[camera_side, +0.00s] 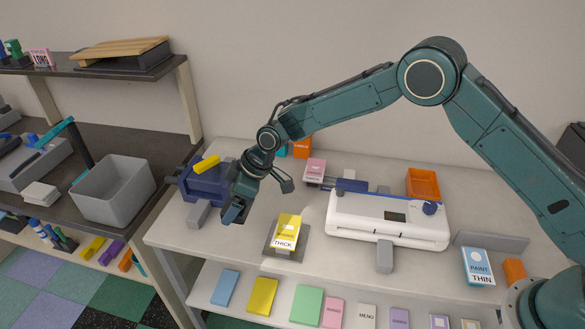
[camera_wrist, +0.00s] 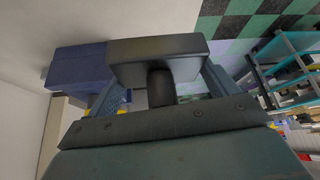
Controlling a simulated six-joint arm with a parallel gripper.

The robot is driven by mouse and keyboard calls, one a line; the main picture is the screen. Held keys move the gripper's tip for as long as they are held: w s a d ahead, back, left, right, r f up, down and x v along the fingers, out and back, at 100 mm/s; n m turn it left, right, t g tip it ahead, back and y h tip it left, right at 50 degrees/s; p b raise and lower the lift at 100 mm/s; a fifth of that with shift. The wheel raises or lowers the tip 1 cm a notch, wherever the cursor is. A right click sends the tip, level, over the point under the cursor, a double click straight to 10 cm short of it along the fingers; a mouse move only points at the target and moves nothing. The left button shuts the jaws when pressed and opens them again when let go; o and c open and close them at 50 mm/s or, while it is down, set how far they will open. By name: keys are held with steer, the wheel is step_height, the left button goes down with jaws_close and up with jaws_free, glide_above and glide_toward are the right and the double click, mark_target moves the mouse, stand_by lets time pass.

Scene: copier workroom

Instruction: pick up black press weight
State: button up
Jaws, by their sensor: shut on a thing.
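The black press weight (camera_wrist: 157,46) fills the upper middle of the wrist view, a dark flat block with a short round black knob. My gripper (camera_wrist: 163,84) is shut on it, with a blue-grey finger at either side of the knob. In the side view my gripper (camera_side: 236,208) hangs above the left part of the white table, just right of the navy machine. The weight is hard to tell from the dark gripper parts there. I cannot see any surface touching its underside.
The navy machine (camera_side: 208,184) with a yellow handle stands left of my gripper. A yellow THICK pack (camera_side: 286,230) lies on a dark plate to the right, then a white laminator-like machine (camera_side: 388,221). A grey bin (camera_side: 113,190) stands on the dark left bench.

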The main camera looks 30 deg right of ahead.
step_height(320, 180, up, 11)
steer(key=shift+r, duration=0.1)
stand_by(0.3)
stand_by(0.4)
